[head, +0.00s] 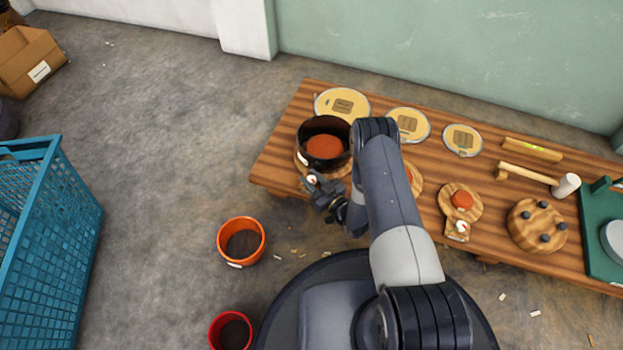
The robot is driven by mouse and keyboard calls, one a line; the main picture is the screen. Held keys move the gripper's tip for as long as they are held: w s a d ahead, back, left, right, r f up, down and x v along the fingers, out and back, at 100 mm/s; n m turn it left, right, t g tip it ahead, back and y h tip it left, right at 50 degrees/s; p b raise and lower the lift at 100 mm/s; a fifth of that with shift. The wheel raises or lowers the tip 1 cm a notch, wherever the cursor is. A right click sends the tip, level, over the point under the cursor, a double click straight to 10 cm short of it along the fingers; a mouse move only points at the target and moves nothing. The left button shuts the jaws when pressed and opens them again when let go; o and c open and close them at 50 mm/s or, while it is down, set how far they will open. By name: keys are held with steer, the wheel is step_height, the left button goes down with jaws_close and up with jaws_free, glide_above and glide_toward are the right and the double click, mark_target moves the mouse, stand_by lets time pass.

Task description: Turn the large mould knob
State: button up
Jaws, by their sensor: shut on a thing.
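The large mould (346,158) is a dark round ring with an orange-red mass inside, on a round wooden base at the left end of the wooden table. Its small pale knob (312,179) with a red mark sits at the front of the base, toward me. My gripper (315,184) is at this knob, shut on it, reaching in from the lower right. The fingers hide part of the knob. My arm covers most of a middle mould (415,178). A small mould (462,200) with an orange-red piece and its own knob (461,226) stands farther right.
Three yellow round discs (342,105) lie along the table's back. A mallet (540,176), a round block with dark pegs (537,225) and a green board (603,235) are at right. Orange (241,240) and red (231,332) buckets and a blue crate (50,245) stand on the floor.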

steer(key=m+t+h, duration=0.1)
steer(key=m+h, duration=0.1)
steer(key=h, duration=0.1)
steer(key=m+t+h, duration=0.2)
steer(key=h, duration=0.1)
steer(key=shift+s+a+m+t, duration=0.1)
steer(key=shift+a+m+t, duration=0.05)
steer(key=shift+m+t, duration=0.15)
steer(key=m+h, duration=0.2)
steer(key=h, duration=0.2)
steer(key=m+h, duration=0.3)
steer(key=h, duration=0.1)
steer(key=shift+t, duration=0.3)
steer(key=m+g+h, duration=0.1)
steer(key=m+h, duration=0.1)
steer(key=h, duration=0.2)
steer(key=m+g+h, duration=0.2)
steer(key=m+h, duration=0.1)
steer(key=h, duration=0.1)
steer(key=shift+m, duration=0.3)
steer(key=m+g+h, duration=0.4)
steer(key=g+h, duration=0.1)
steer(key=shift+m+g, duration=0.3)
steer(key=shift+m, duration=0.1)
steer(key=shift+h, duration=0.3)
steer(key=o, duration=0.7)
steer(key=shift+d, duration=0.2)
steer(key=shift+c, duration=0.2)
